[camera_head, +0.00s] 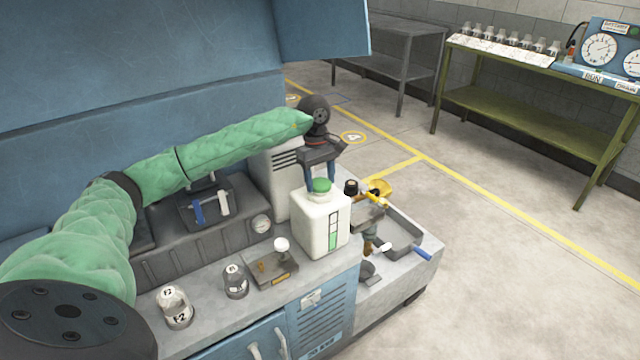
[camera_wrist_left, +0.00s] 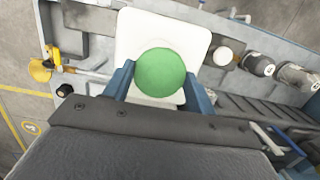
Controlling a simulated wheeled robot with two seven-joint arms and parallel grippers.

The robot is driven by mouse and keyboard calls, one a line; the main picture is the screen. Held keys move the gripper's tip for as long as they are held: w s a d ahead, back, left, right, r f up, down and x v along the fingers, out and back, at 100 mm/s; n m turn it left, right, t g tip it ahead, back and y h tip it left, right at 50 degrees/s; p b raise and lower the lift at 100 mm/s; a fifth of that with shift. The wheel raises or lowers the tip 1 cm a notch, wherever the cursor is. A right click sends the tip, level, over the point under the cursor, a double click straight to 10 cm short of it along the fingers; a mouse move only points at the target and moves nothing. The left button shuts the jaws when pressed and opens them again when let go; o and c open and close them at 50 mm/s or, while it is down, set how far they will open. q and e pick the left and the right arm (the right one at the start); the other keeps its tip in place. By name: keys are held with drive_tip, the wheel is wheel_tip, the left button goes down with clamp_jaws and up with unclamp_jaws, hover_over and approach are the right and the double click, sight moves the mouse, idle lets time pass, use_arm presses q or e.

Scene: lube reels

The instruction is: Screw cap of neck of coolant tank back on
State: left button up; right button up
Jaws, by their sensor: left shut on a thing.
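The white coolant tank (camera_head: 318,228) stands upright on the grey bench, with a green level strip on its front. Its green cap (camera_head: 320,185) sits at the neck on top; the neck itself is hidden under it. My left gripper (camera_head: 320,178) comes down from above with its blue fingers on both sides of the cap, shut on it. In the left wrist view the round green cap (camera_wrist_left: 160,72) lies between the two blue fingers, over the white tank top (camera_wrist_left: 150,28). Whether the thread is engaged cannot be told. My right gripper is not in view.
Labelled containers (camera_head: 175,306) and a small tray with a white knob (camera_head: 272,268) stand left of the tank. A yellow funnel (camera_head: 380,187) and a grey tray (camera_head: 400,238) lie to its right. A blue machine wall rises behind my arm.

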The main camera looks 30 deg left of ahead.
use_arm(q)
drive_tip(key=shift+m+b, duration=0.3)
drive_tip(key=shift+m, duration=0.4)
drive_tip(key=shift+w+f+m+b, duration=0.1)
drive_tip(key=shift+m+b, duration=0.5)
drive_tip(key=shift+b, duration=0.1)
drive_tip(key=shift+m+g+b, duration=0.3)
drive_tip(key=shift+m+b, duration=0.5)
drive_tip(key=shift+m, duration=0.3)
drive_tip(key=shift+m+b, duration=0.4)
drive_tip(key=shift+m, duration=0.2)
drive_tip(key=shift+m+y, duration=0.3)
